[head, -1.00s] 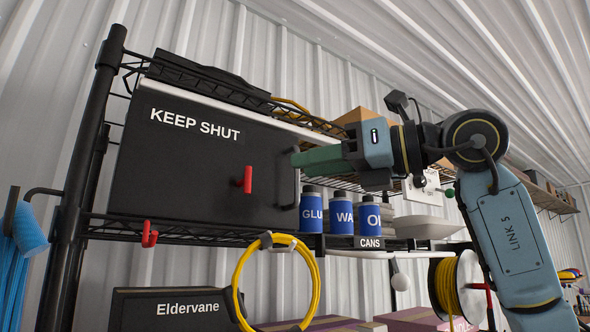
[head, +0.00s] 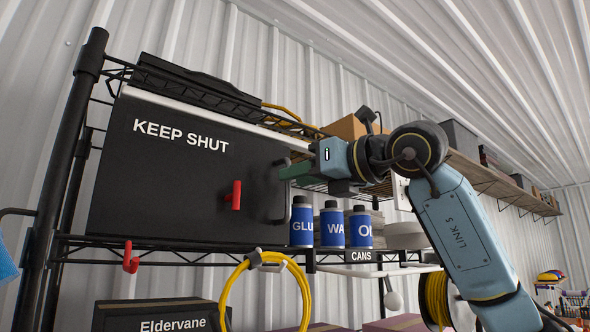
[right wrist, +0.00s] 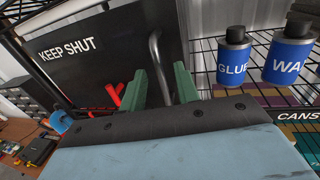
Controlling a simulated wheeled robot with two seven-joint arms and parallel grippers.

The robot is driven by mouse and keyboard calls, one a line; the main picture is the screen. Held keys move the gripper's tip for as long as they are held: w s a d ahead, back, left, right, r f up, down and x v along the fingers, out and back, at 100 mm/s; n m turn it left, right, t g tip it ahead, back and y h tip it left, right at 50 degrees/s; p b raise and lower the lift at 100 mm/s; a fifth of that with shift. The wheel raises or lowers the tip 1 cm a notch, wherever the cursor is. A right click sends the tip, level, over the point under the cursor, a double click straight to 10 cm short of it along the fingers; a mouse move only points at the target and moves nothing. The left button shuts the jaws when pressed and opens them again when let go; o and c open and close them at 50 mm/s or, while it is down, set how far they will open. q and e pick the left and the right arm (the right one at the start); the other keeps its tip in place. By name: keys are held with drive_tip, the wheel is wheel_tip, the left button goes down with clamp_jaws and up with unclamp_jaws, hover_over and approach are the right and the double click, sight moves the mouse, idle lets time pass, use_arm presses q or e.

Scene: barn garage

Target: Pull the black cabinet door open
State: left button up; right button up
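The black cabinet door (head: 180,200), marked KEEP SHUT, looks shut in the head view. A black vertical bar handle (head: 282,206) is at its right edge, and a red T-shaped handle (head: 234,195) is left of it. My right gripper (head: 288,172) reaches in from the right at the upper part of the bar handle. In the right wrist view its green fingers (right wrist: 162,86) are apart, with the bar handle (right wrist: 156,50) showing between and beyond them. I cannot tell whether they touch it. My left gripper is not in view.
Blue bottles (head: 332,226) stand on the rack just right of the door, below my right gripper. A red hook (head: 131,258) and a yellow cable coil (head: 265,285) hang under the shelf. A black rack post (head: 65,170) stands at the left.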

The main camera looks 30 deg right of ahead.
drive_tip(key=shift+x, duration=0.85)
drive_tip(key=shift+c, duration=0.4)
clamp_jaws()
